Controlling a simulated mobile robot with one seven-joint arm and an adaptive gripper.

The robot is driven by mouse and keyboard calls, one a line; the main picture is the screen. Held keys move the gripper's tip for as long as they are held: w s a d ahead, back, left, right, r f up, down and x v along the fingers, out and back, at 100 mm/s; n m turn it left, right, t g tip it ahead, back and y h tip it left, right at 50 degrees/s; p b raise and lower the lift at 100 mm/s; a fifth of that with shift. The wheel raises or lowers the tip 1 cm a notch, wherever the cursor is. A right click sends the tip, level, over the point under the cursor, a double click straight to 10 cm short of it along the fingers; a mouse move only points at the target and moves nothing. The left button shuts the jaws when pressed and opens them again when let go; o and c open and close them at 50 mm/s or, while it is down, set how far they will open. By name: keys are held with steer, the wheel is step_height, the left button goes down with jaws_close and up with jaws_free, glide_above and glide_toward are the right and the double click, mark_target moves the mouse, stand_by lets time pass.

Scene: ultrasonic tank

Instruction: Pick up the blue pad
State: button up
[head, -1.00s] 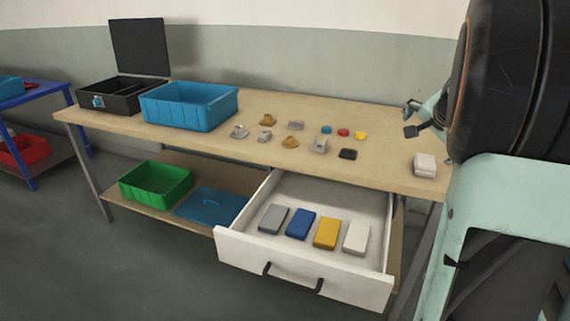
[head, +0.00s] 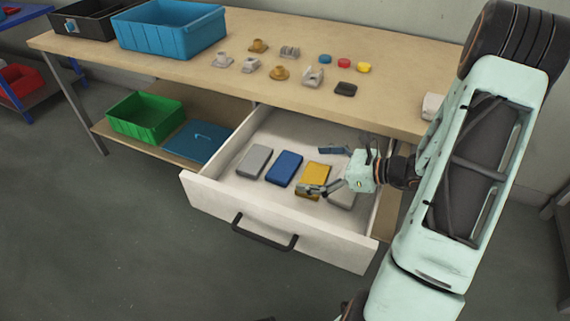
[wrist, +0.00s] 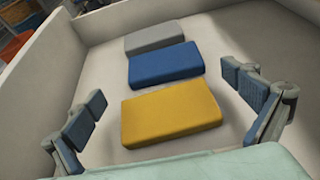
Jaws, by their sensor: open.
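The blue pad (head: 284,169) lies flat in the open white drawer (head: 222,196), between the grey pad (head: 254,160) and the yellow pad (head: 314,176). In the wrist view the blue pad (wrist: 165,65) lies beyond the yellow pad (wrist: 170,110), with the grey pad (wrist: 154,38) farthest. My gripper (head: 322,169) is open and empty, over the drawer's right part near the yellow pad. In the wrist view its fingers (wrist: 168,112) are spread on either side of the yellow pad.
The drawer walls surround the pads, with a dark handle (head: 264,237) in front. The wooden tabletop (head: 190,72) overhangs the drawer's back and holds small parts and a blue bin (head: 170,38). A green bin (head: 146,122) and a blue lid (head: 197,142) rest on the shelf at left.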

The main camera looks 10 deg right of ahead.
mark_target(287, 166)
steer(key=b+x, duration=0.2)
steer(key=x, duration=0.5)
steer(key=shift+w+f, duration=0.2)
steer(key=shift+d+r, duration=0.1)
steer(key=c, duration=0.7)
